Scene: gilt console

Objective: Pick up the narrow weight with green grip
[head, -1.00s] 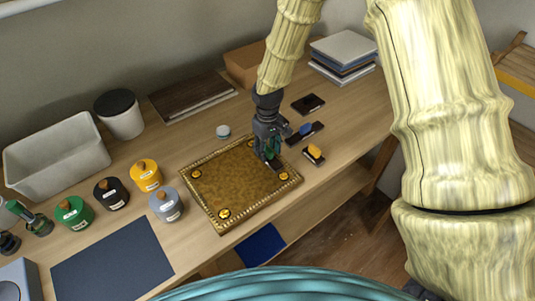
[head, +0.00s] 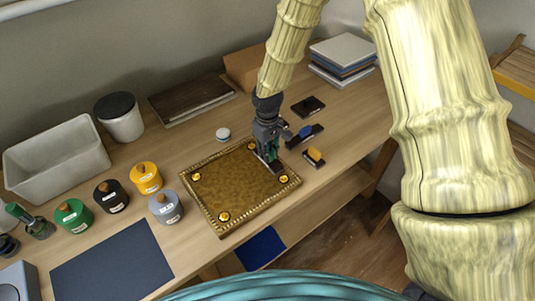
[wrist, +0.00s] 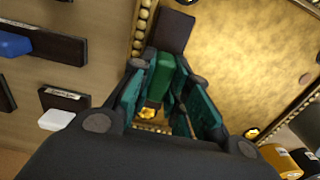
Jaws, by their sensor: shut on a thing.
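The narrow weight has a green grip (wrist: 160,75) and a dark, flat base (wrist: 172,30) in the wrist view. My gripper (head: 267,152) is shut on the green grip, with its teal-padded fingers on both sides of it. In the head view, the weight's dark base (head: 277,167) shows just below the fingers, at the right part of the gilt tray (head: 225,185). I cannot tell whether the base touches the tray. The fingers hide most of the grip in the head view.
A blue-grip weight (head: 305,132), a yellow-topped dark block (head: 314,156) and a flat black piece (head: 308,105) lie right of the tray. Several labelled canisters, including a grey one (head: 166,207), stand left. A dark mat (head: 112,260) lies at the front left.

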